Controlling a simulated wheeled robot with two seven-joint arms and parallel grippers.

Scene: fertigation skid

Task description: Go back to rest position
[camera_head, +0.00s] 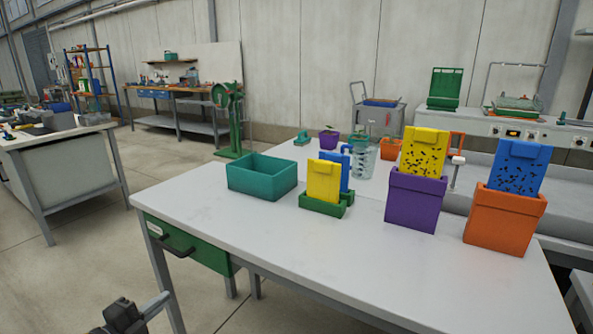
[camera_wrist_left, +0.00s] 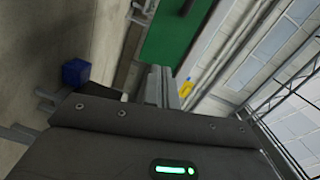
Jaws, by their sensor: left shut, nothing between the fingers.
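My left gripper (camera_head: 160,301) shows at the bottom left of the head view. It is low beside the front left of the white table (camera_head: 300,242), near a table leg and below the green drawer (camera_head: 190,245). Its fingers are shut with nothing between them. In the left wrist view the shut fingers (camera_wrist_left: 165,87) point toward the green drawer front (camera_wrist_left: 175,38) with its dark handle. My right gripper is in neither view.
On the table stand a teal bin (camera_head: 262,175), a green holder (camera_head: 320,206) with yellow and blue pieces, a purple box (camera_head: 414,202) with a speckled yellow card and an orange box (camera_head: 504,219) with a speckled blue card. Open floor lies left of the table.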

